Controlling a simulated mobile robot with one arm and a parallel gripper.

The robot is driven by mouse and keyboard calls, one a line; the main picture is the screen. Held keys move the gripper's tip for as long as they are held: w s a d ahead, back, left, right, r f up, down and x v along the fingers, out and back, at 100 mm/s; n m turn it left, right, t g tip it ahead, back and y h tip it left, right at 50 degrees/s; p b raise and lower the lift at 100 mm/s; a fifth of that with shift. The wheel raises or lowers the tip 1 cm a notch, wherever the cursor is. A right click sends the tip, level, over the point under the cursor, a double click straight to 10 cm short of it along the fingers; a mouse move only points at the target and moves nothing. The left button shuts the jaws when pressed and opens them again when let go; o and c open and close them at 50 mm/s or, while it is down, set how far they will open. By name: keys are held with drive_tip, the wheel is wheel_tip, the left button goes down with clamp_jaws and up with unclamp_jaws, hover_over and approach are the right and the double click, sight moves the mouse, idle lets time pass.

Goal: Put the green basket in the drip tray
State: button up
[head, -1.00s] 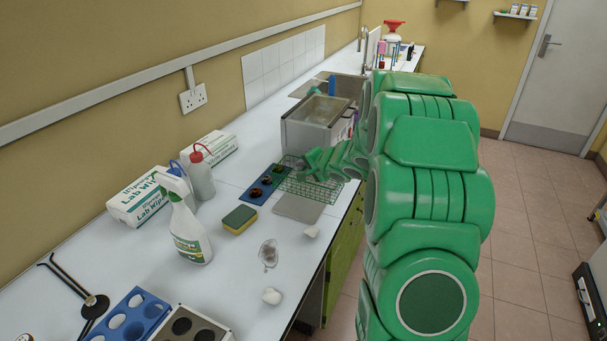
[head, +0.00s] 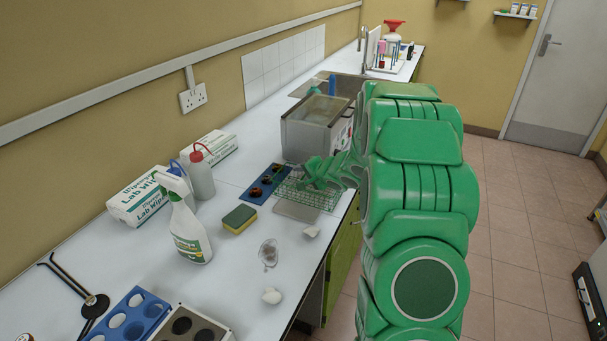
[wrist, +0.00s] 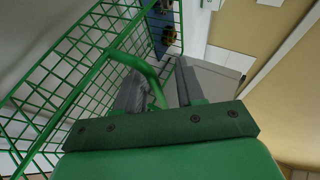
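The green wire basket (head: 292,190) sits on the counter in front of the metal bath, partly hidden behind my arm in the head view. In the wrist view its mesh (wrist: 70,85) fills the left side, and its curved handle (wrist: 133,62) runs down between my fingers. My gripper (wrist: 162,88) looks open, with a gap between the fingers wider than the handle. A flat grey plate, which looks like the drip tray (head: 297,211), lies just in front of the basket. My gripper's fingers are hard to make out in the head view.
A blue rack (head: 251,196) with dark round items lies left of the basket. The metal bath (head: 305,138) stands behind it. A sponge (head: 239,219), a spray bottle (head: 189,235) and a glass dish (head: 269,253) are nearer. The counter's edge is close on the right.

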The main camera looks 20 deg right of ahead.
drive_tip(key=shift+s+d, duration=0.1)
idle(0.4)
drive_tip(key=v, duration=0.7)
drive_tip(key=shift+s+r, duration=0.15)
drive_tip(key=shift+s, duration=0.15)
drive_tip(key=s+r+n+g+h, duration=0.2)
drive_tip(key=s+r+h, duration=0.15)
drive_tip(key=s, duration=0.35)
drive_tip(key=s+r+n+g+h, duration=0.2)
drive_tip(key=s+r+h, duration=0.15)
drive_tip(key=s, duration=0.35)
drive_tip(key=s+a+r+n+g+y, duration=0.1)
drive_tip(key=s+a, duration=0.4)
drive_tip(key=s, duration=0.6)
drive_tip(key=s+a+n+g+y, duration=0.1)
drive_tip(key=s+a+n+g, duration=0.3)
drive_tip(key=s, duration=0.8)
drive_tip(key=s+a+r+n+g+y, duration=0.1)
drive_tip(key=s+a+g, duration=0.3)
drive_tip(key=s+a, duration=0.4)
drive_tip(key=s+n, duration=0.1)
drive_tip(key=s, duration=0.2)
drive_tip(key=shift+s+a+r+n+y, duration=0.25)
drive_tip(key=shift+r+n+y, duration=0.05)
